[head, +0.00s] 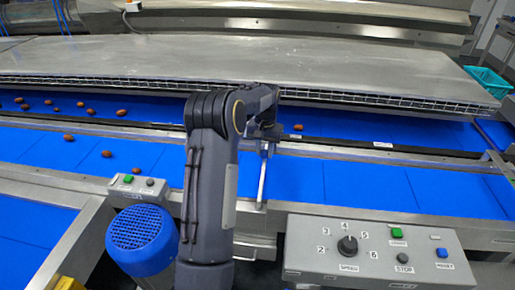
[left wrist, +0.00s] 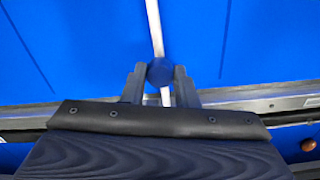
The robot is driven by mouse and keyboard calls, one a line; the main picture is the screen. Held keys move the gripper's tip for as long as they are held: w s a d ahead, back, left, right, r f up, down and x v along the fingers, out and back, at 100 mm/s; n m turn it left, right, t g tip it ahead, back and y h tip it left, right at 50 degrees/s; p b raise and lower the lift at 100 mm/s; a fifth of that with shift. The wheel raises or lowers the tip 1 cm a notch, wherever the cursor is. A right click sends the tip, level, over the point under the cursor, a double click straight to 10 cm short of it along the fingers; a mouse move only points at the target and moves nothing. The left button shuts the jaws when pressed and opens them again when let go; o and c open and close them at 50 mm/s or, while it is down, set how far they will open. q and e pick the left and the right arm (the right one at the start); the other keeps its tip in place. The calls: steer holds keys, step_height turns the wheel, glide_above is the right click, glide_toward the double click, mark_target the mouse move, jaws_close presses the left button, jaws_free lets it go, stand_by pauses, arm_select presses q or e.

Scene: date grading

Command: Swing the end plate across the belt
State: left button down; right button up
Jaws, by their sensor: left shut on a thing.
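The end plate (head: 263,182) is a thin pale metal strip that reaches over the near blue belt (head: 385,186), roughly square to the belt's length. It shows edge-on in the left wrist view (left wrist: 154,22), with a round blue knob (left wrist: 160,73) at its end by the gripper. My left gripper (head: 265,138) is at the far side of the near belt, its fingers shut on the knob from both sides. My forearm hides part of the belt left of the plate. My right gripper is not in view.
Brown dates (head: 107,154) lie on both belts left of my arm; one more (head: 298,127) lies right of it. A steel cover (head: 380,68) overhangs the far belt. A control box (head: 378,252) and blue motor (head: 141,240) stand in front. The near belt right of the plate is clear.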

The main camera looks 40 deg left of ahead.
arm_select(q)
steer(key=shift+w+d+m, duration=0.2)
steer(key=shift+d+m, duration=0.05)
steer(key=shift+m, duration=0.05)
steer(key=c, duration=1.1)
jaws_free()
steer(key=shift+d, duration=0.15)
steer(key=shift+c, duration=0.2)
step_height(320, 180, up, 8)
steer(key=shift+f+b, duration=0.25)
steer(key=shift+b, duration=0.2)
steer(key=shift+r, duration=0.15)
